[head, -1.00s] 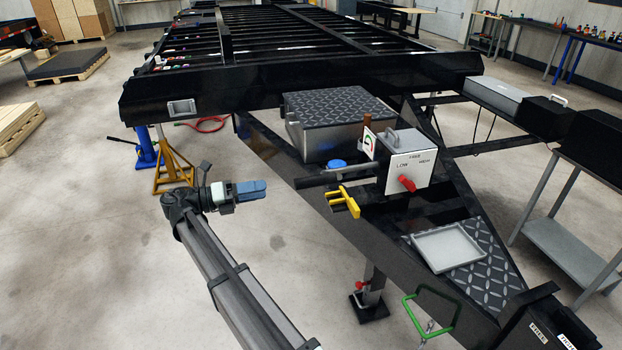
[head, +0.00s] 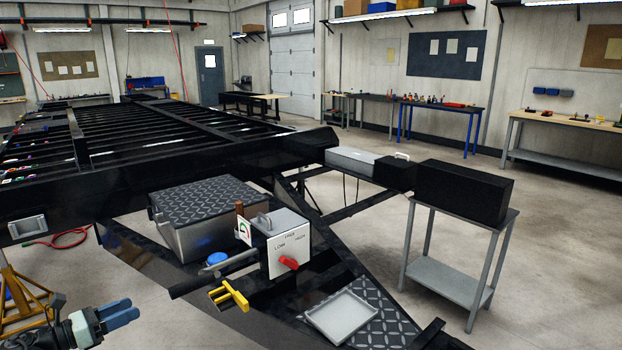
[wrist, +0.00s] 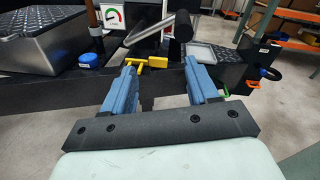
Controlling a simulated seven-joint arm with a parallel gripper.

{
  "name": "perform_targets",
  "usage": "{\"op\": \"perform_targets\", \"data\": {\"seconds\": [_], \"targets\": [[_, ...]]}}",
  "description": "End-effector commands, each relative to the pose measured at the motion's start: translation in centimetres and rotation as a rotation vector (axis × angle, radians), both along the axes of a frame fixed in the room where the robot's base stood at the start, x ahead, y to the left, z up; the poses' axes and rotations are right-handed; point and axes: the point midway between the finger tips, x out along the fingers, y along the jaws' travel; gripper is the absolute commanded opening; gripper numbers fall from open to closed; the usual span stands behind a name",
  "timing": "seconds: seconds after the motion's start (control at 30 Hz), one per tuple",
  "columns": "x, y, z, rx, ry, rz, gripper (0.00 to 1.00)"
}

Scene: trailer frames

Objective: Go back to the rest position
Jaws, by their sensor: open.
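My gripper (head: 119,314) is at the lower left of the head view, with its two blue fingers pointing right. In the wrist view my gripper (wrist: 160,80) has its fingers apart with nothing between them. It is in the air, apart from the black trailer frame (head: 260,165). A yellow handle (head: 230,297) on the trailer lies to the right of the gripper. It also shows beyond the fingertips in the wrist view (wrist: 157,62). Most of my arm is out of the head view.
The trailer carries a checker-plate box (head: 205,225), a control box (head: 280,243) with a red knob, a blue cap (head: 216,258) and a grey tray (head: 342,317). A grey stand (head: 450,278) holds a black box (head: 463,190). Floor at the right is open.

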Motion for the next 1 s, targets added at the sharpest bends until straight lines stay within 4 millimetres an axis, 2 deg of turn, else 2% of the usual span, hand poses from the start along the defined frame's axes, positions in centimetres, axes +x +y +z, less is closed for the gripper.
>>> {"op": "perform_targets", "data": {"seconds": [0.27, 0.47, 0.57, 0.67, 0.77, 0.8, 1.0], "targets": [[0.4, 1.2, -4.0, 0.507, -0.116, 0.042, 0.59], [-0.9, 1.2, -7.8, 0.915, -0.132, -0.019, 0.59], [-2.3, 0.9, -10.7, 1.115, -0.119, -0.091, 0.59], [-4.3, 0.0, -14.8, 1.300, -0.094, -0.201, 0.59], [-6.3, -2.1, -20.1, 1.462, -0.067, -0.368, 0.59], [-6.7, -3.4, -22.2, 1.511, -0.063, -0.446, 0.59], [-7.9, -10.4, -30.9, 1.634, -0.076, -0.800, 0.59]]}}
